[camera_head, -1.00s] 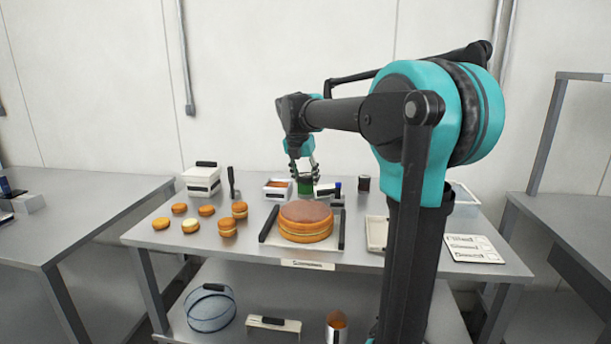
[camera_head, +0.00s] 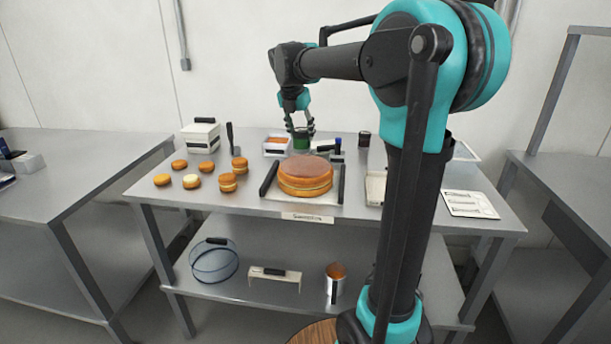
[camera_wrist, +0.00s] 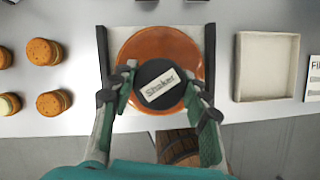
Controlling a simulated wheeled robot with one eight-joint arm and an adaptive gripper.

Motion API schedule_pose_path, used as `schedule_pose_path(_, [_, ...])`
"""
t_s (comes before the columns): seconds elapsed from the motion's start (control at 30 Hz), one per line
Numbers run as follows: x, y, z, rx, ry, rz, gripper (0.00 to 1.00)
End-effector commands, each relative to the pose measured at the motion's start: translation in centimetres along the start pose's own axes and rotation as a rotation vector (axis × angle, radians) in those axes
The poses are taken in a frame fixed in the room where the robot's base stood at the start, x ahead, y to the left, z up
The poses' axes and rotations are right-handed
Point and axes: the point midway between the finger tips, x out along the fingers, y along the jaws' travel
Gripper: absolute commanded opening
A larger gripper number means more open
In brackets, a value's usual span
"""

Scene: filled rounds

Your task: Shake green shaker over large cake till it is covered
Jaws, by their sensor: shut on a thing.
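The large cake (camera_head: 305,182) is a round, layered brown cake on a white board with dark side bars, near the front middle of the table. The green shaker (camera_head: 301,141) is held in my gripper (camera_head: 300,130), which is shut on it, above the table around the cake's far side. In the wrist view, the shaker's dark round end with a "Shaker" label (camera_wrist: 159,87) sits between the fingers of my gripper (camera_wrist: 160,92). It hides the middle of the large cake (camera_wrist: 133,52) there. I cannot tell how much of the cake top is covered.
Several small cakes (camera_head: 228,182) stand to the left. A pale empty tray (camera_wrist: 266,67) lies right of the cake. A dark jar (camera_head: 364,139) stands behind.

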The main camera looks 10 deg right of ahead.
Motion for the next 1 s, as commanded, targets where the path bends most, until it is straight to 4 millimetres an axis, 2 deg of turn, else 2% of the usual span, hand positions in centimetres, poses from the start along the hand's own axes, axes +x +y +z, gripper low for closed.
schedule_pose_path(0.37, [0.0,0.0,0.0,0.001,0.0,0.0,0.14])
schedule_pose_path(0.7, [0.6,-2.5,1.4,0.002,0.0,0.0,0.14])
schedule_pose_path(1.0, [0.1,-0.2,0.2,-0.002,0.0,0.001,0.14])
